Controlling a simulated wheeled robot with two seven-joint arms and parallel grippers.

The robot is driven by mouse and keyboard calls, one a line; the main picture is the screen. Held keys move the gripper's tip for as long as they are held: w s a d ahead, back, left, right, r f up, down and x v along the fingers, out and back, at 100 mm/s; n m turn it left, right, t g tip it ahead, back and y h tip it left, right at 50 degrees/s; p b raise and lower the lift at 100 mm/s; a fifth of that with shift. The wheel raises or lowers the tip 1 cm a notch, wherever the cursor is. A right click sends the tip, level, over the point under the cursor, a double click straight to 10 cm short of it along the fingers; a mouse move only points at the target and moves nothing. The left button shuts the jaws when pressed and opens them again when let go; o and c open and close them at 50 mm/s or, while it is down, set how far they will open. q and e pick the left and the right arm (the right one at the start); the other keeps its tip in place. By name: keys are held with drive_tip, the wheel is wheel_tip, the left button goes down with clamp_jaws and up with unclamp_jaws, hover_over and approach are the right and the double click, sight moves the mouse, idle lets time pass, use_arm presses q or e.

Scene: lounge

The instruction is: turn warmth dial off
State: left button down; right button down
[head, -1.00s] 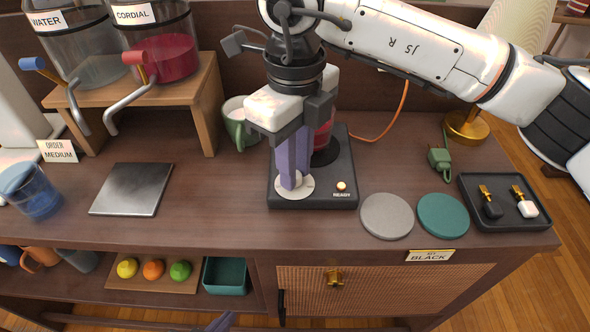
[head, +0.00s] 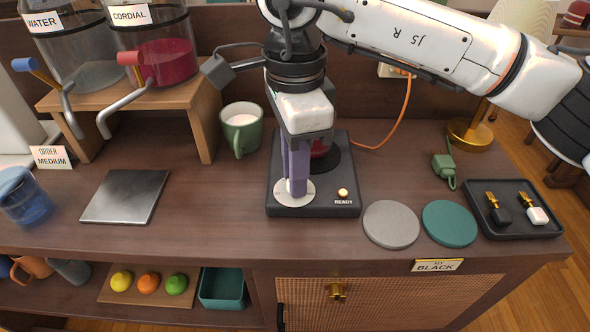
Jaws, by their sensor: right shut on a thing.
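The black warmer (head: 330,206) stands on the counter, with a lit amber light (head: 343,194) above the word READY. Its warmth dial shows as a pale round plate (head: 306,196) at the front left of the warmer. My right gripper (head: 294,190) points straight down onto the dial. Its purple fingers are shut on the dial's knob, which they hide. A vessel with red contents (head: 320,147) stands on the warmer's round plate, mostly hidden behind the gripper. My left gripper is not in view.
A green mug (head: 241,130) stands left of the warmer, near the drink dispensers' wooden stand (head: 205,115). Grey (head: 391,223) and teal (head: 449,223) discs and a black tray (head: 500,228) lie to the right. An orange cord (head: 397,120) runs behind.

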drive_tip(key=n, duration=0.3)
drive_tip(key=shift+a+r+n, duration=0.1)
drive_tip(key=shift+n, duration=2.2)
drive_tip(key=c, duration=1.6)
unclamp_jaws()
drive_tip(key=shift+r+p, duration=0.45)
drive_tip(key=shift+r, duration=4.65)
drive_tip(key=shift+r, duration=0.1)
